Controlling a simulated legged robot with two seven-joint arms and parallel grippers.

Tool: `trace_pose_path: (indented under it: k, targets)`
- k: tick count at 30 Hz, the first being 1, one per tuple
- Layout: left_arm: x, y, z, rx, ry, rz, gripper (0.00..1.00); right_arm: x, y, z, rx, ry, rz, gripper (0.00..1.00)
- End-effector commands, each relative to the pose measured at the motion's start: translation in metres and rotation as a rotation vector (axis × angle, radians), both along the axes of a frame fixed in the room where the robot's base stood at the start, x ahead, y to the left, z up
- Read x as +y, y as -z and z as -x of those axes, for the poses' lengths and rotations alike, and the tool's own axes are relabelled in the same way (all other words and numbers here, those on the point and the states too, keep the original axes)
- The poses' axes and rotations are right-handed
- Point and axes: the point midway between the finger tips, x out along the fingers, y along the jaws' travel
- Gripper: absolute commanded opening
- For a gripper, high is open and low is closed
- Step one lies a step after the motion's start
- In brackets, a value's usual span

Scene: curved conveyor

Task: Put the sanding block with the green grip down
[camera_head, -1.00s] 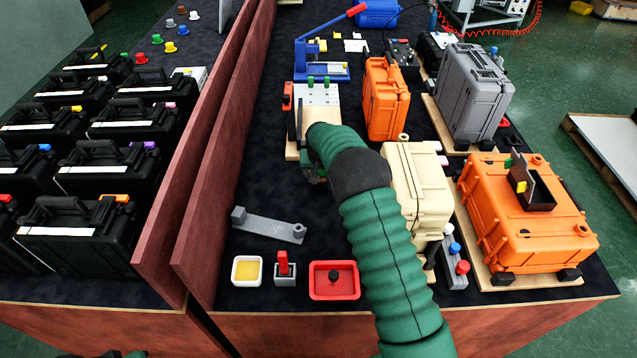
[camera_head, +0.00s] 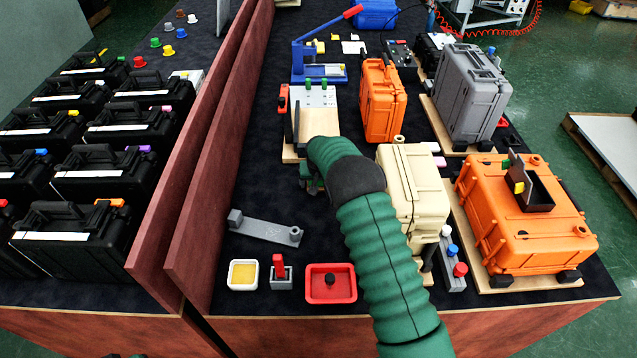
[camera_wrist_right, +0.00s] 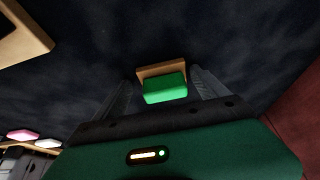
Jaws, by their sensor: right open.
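The sanding block with the green grip (camera_wrist_right: 165,89) lies on the dark table mat in the right wrist view, its wooden base showing behind the green part. My right gripper (camera_wrist_right: 162,80) is open, with one finger on each side of the block; I cannot tell whether either finger touches it. In the head view my right gripper (camera_head: 311,183) is mostly hidden by my green arm, just in front of the light wooden board (camera_head: 318,123), and the block cannot be made out there. My left gripper is not in view.
A grey bracket (camera_head: 262,229) lies at the front left. A yellow-filled tray (camera_head: 243,274), a red-handled stamp (camera_head: 280,272) and a red tray (camera_head: 331,295) stand along the front. A cream case (camera_head: 418,190) is right of my arm. A red-brown partition (camera_head: 214,150) borders the left.

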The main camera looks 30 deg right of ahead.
Motion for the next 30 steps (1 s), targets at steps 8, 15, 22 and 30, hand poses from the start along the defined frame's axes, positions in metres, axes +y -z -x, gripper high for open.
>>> trace_pose_path:
  k: [8, 15, 22, 30]
  targets:
    - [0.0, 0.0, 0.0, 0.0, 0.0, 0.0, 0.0, 0.0, 0.001, 0.0, 0.001, 0.0, 0.0, 0.85]
    - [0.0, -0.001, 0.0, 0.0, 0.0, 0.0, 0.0, 0.001, -0.006, 0.002, 0.0, -0.001, 0.0, 0.85]
    - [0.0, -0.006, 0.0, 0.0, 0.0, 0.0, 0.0, 0.011, -0.057, 0.018, -0.003, -0.001, 0.001, 0.85]
    - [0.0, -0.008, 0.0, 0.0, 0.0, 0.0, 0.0, 0.022, -0.106, 0.037, 0.0, -0.001, 0.002, 0.85]
